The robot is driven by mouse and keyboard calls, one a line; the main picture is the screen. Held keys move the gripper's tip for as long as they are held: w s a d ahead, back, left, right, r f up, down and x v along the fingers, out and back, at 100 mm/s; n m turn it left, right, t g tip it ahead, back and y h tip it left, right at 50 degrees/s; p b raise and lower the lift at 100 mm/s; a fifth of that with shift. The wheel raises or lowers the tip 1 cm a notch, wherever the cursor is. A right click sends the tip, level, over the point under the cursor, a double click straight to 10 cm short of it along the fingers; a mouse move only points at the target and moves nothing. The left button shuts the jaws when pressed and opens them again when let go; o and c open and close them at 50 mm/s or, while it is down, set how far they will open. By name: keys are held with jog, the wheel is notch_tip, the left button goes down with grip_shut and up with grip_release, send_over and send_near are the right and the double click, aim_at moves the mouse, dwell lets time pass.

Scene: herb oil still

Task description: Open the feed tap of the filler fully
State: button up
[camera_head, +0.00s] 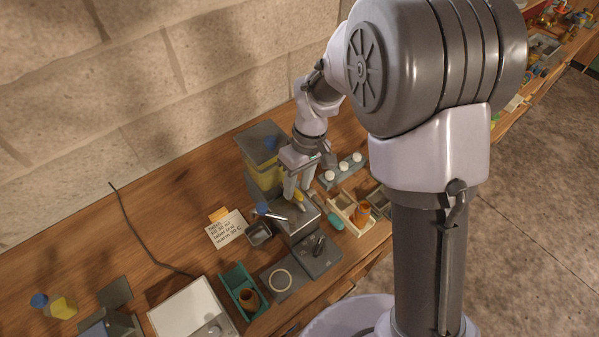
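The filler (318,258) is a grey metal machine on the wooden bench. A tank of yellow liquid (262,176) with a dark lid stands behind it. A small yellow piece, possibly the tap's lever (299,197), shows on top of the filler. A blue-tipped metal rod (264,209) sticks out at its left side. My gripper (300,193) points down over the filler's top, its two light fingers a little apart at the yellow piece. I cannot tell whether they touch or grip it.
A written card (225,229) and a small dark cup (258,234) are left of the filler. A green tray (235,276) and a white device (190,315) are in front left. A wooden tray with an amber jar (361,214) and a rack with white caps (343,167) are at right.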

notch_tip(320, 180, up, 17)
jog(key=w+d+p, duration=0.2)
jog(key=p, duration=0.2)
jog(key=shift+d+f, duration=0.15)
jog(key=shift+d, duration=0.2)
